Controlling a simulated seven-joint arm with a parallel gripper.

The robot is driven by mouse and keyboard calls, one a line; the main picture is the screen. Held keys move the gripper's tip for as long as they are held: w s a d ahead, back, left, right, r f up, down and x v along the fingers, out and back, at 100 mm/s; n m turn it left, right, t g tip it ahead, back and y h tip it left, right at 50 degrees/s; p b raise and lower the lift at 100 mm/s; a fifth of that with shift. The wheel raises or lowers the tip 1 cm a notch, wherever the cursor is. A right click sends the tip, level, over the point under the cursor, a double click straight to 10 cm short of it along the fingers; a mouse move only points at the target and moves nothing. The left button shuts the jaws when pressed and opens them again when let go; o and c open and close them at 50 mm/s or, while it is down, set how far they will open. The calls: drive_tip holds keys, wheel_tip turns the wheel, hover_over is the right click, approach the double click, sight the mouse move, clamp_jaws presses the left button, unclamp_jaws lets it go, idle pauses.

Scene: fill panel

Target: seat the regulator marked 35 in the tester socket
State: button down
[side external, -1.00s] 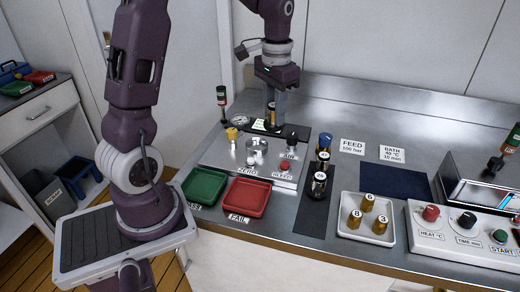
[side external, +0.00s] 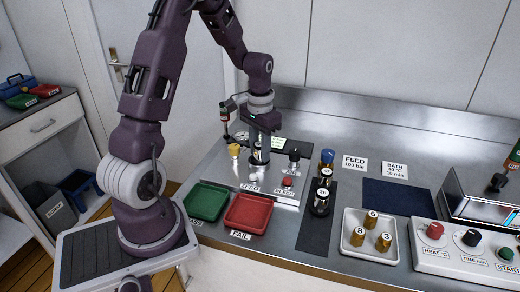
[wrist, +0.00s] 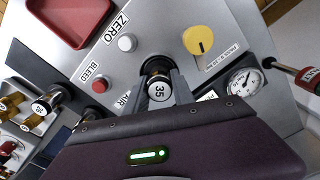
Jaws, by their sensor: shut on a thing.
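My gripper (wrist: 160,92) is shut on the regulator marked 35 (wrist: 157,91), a dark cylinder with a white numbered top. In the side view my gripper (side external: 262,145) stands over the middle of the tester panel (side external: 222,160), with the regulator between its fingers. The tester socket lies beneath or just beside the regulator; a dark round rim (wrist: 154,64) shows next to it in the wrist view. The regulator and fingers hide most of the socket, so I cannot tell whether they touch.
Around the socket are a yellow knob (wrist: 200,40), a gauge (wrist: 244,81), a white ZERO button (wrist: 127,43) and a red BLEED button (wrist: 99,85). Green (side external: 206,202) and red (side external: 247,212) trays lie in front. Several other regulators stand on a dark strip and white tray (side external: 352,245) to the right.

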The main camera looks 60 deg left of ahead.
drive_tip(key=c, duration=1.1)
unclamp_jaws()
drive_tip(key=shift+f, duration=0.1)
wheel_tip(320, 180, up, 12)
drive_tip(key=s+d+r+t, duration=0.1)
drive_tip(key=s+d+r, duration=0.1)
drive_tip(key=d+r, duration=0.25)
drive_tip(key=s+d+m+t, duration=0.1)
drive_tip(key=s+d, duration=0.4)
drive_tip(key=s+d+r+m+t, duration=0.1)
drive_tip(key=s+d+t, duration=0.1)
drive_tip(key=s+d, duration=0.3)
drive_tip(key=s+d+m+t, duration=0.1)
drive_tip(key=s+d, duration=0.4)
drive_tip(key=shift+d+r+t, duration=0.3)
drive_tip(key=shift+d+r, duration=0.1)
